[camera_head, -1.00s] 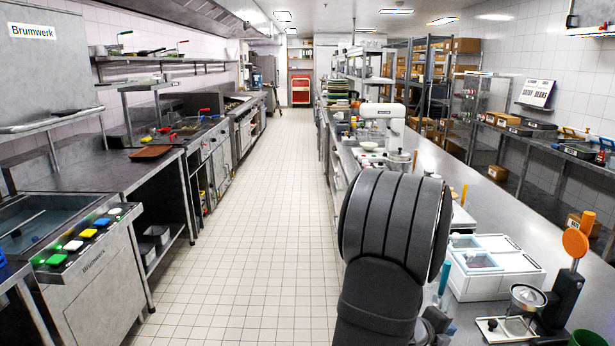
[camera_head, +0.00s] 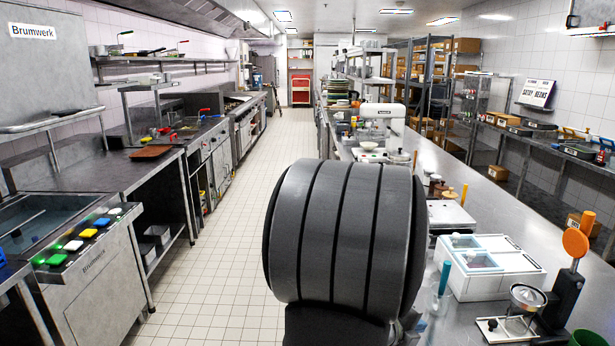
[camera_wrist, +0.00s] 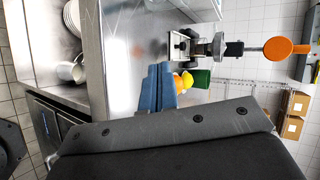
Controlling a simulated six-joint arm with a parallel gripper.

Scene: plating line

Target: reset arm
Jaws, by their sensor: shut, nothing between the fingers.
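My gripper (camera_wrist: 158,88) shows in the wrist view as blue fingers that are shut together with nothing between them. It points toward the steel counter, and no object touches its fingertips there. In the head view my large dark grey arm link fills the lower middle and hides part of the counter's near edge. The gripper itself cannot be made out in the head view.
The steel counter (camera_head: 475,200) at right carries a white two-lid container (camera_head: 490,285), a press with an orange knob (camera_head: 576,243) and a white mixer (camera_head: 378,125). A green cup (camera_wrist: 201,78) shows near my fingers. The tiled aisle (camera_head: 225,220) is clear.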

